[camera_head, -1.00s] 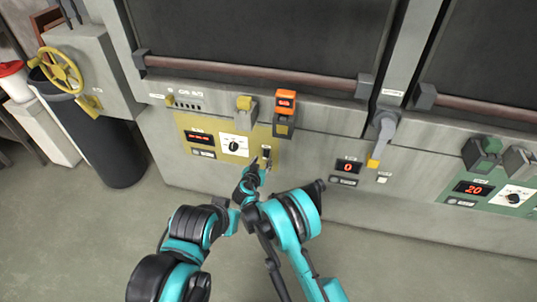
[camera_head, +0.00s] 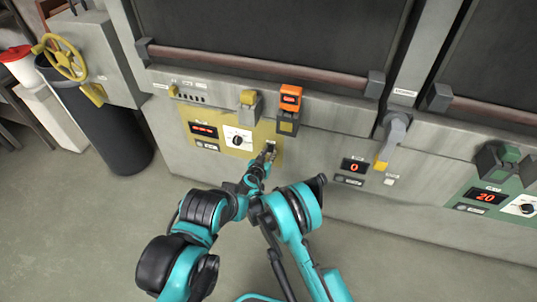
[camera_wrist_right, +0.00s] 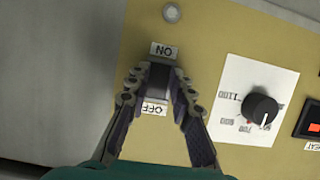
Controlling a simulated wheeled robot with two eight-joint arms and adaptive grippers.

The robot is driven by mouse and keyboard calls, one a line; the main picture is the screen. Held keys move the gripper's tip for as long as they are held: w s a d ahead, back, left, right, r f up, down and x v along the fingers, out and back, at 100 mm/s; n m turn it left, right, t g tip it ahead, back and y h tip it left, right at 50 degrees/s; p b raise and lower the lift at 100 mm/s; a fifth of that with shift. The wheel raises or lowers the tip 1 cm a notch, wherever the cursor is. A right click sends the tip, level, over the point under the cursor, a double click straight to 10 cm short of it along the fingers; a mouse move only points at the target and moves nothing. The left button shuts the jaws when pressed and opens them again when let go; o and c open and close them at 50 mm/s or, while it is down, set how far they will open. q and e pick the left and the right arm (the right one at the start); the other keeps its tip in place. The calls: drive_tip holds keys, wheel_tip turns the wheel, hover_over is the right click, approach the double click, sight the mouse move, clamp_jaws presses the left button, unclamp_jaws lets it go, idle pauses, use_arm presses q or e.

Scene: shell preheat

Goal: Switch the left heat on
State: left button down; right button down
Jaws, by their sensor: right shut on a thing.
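The left heat switch (camera_wrist_right: 160,76) is a small dark part on the yellow panel (camera_wrist_right: 215,40), between an ON label and an OFF label. In the head view the yellow panel (camera_head: 228,155) is left of centre, and the switch (camera_head: 271,147) is at its lower right corner, partly covered. My right gripper (camera_head: 266,157) reaches it from below. In the right wrist view my right gripper (camera_wrist_right: 160,85) has its fingertips on either side of the switch, shut on it. The fingers hide which way the switch is set. I make out no left gripper.
A white-faced dial (camera_head: 238,139) and a red display (camera_head: 204,131) share the panel. An orange-topped block (camera_head: 290,98) is above right. A grey handle with a yellow tip (camera_head: 392,140) and a green panel (camera_head: 490,196) lie further right. The floor in front is clear.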

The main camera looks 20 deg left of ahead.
sight(271, 134)
drive_tip(key=shift+w+f+t, duration=0.1)
drive_tip(key=shift+f+t, duration=0.2)
drive_tip(key=shift+t, duration=1)
drive_tip(key=c, duration=1.3)
unclamp_jaws()
wheel_tip(271, 134, up, 10)
drive_tip(key=shift+f, duration=0.1)
